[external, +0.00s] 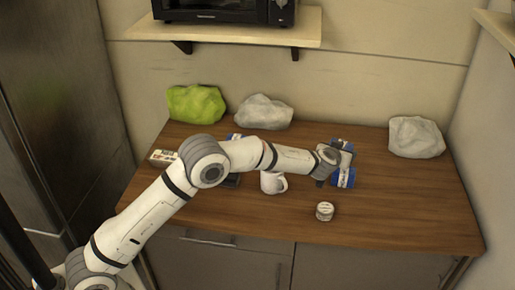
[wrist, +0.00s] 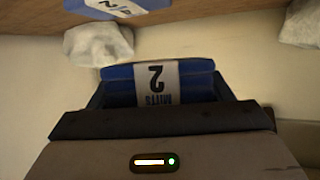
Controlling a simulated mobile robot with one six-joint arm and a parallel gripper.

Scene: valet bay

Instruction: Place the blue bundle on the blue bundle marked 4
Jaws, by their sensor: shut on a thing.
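My gripper (external: 338,166) is over the right part of the table. In the wrist view it is shut on a blue bundle (wrist: 190,72) with a white label reading "2 MITTS" upside down. Blue and white also shows at the gripper in the external view, partly covered by the dark fingers. Another blue bundle (wrist: 104,10) with a white label lies at the wrist view's top edge, apart from the held one; its mark is cut off and unclear.
A white mug (external: 272,183) and a small round tin (external: 324,211) stand near the table (external: 410,210) middle. A small box (external: 162,157) is at left. Green (external: 196,104), grey (external: 264,112) and whitish (external: 416,137) lumps line the back. The front right is clear.

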